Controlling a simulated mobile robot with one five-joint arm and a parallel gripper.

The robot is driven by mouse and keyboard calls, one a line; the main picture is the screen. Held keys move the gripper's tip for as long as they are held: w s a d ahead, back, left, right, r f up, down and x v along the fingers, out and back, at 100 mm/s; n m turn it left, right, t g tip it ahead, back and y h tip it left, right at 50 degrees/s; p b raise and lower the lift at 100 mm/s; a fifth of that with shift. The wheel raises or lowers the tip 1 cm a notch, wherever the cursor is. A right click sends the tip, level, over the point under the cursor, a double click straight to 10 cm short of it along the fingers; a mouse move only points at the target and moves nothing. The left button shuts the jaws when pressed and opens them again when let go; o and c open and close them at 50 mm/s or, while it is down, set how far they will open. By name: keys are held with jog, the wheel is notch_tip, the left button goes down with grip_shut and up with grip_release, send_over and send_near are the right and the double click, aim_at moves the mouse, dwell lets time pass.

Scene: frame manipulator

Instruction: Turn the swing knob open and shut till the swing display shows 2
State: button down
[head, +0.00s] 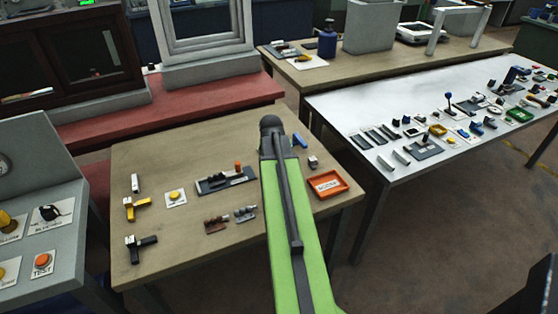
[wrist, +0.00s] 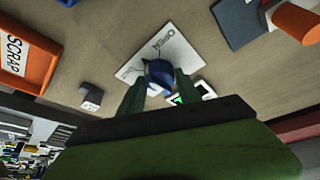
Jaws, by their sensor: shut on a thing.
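In the wrist view the blue swing knob (wrist: 158,73) stands on a white plate (wrist: 182,52) printed OPEN. My gripper (wrist: 159,80) is shut on the knob, with one dark finger on each side of it. A small white-framed display (wrist: 206,90) sits just beside the right finger. A green mark shows on it, but part of it is hidden and I cannot read a number. In the head view my green arm hides the knob, the plate and the gripper.
An orange SCRAP tray (head: 328,184) and a small block (head: 313,162) lie right of my arm on the wooden table (head: 180,265). A blue piece (head: 300,140) lies farther back. A dark fixture with an orange cylinder (head: 238,167) stands left of my arm.

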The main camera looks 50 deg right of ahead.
jog(key=m+g, duration=0.1)
jog(key=m, duration=0.2)
jog(key=m+g, duration=0.1)
jog(key=m, duration=0.2)
jog(key=shift+w+d+h, duration=0.1)
jog(key=shift+w+h, duration=0.05)
jog(key=shift+h, duration=0.15)
jog(key=shift+m+g, duration=0.8)
jog(key=shift+m, duration=0.7)
jog(key=c, duration=0.8)
grip_release()
jog(key=shift+c, duration=0.2)
jog(key=p+v, duration=1.6)
jog(key=v, duration=0.1)
jog(key=shift+r, duration=0.25)
